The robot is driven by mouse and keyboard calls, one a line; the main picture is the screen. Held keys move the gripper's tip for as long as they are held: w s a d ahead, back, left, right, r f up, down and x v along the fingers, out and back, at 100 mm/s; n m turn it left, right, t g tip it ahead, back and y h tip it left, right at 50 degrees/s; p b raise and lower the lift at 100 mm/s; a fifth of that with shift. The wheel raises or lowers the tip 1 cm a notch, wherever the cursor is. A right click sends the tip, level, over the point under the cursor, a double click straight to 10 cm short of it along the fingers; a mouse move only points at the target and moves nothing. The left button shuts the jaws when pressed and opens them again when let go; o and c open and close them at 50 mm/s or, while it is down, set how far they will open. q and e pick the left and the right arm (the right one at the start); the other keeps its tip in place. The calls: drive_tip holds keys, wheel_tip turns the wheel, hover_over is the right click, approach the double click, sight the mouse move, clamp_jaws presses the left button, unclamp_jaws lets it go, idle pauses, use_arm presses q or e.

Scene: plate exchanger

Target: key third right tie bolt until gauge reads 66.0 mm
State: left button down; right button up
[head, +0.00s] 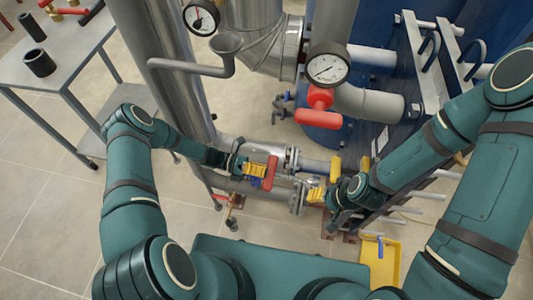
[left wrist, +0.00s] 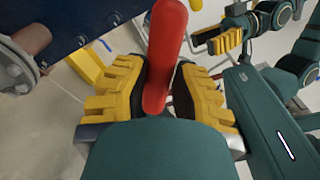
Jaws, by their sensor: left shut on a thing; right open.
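My left gripper (head: 258,170) has yellow fingers shut on a red handle (head: 271,173), beside the pipework in the middle. Pale rods (head: 428,196), perhaps tie bolts, stick out at the lower right, partly behind my right arm. I cannot tell which is the third right bolt. No millimetre reading is legible.
Two round dials (head: 327,68) (head: 201,17) and a red valve handle (head: 316,98) sit on the pipes. A yellow tray (head: 378,270) lies on the floor at lower right. A grey table (head: 75,66) with black cylinders (head: 40,63) stands at left. Floor at lower left is clear.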

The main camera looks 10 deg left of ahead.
use_arm(q)
drive_tip(key=w+d+t+p, duration=0.1)
drive_tip(key=d, duration=0.9)
drive_tip(key=shift+r+n, duration=0.15)
drive_tip(key=shift+n, duration=0.15)
drive_tip(key=shift+w+d+h+b, duration=0.1)
drive_tip(key=shift+d+h+b, duration=0.2)
drive_tip(key=shift+b, duration=0.2)
drive_tip(key=shift+d, duration=0.75)
idle(0.6)
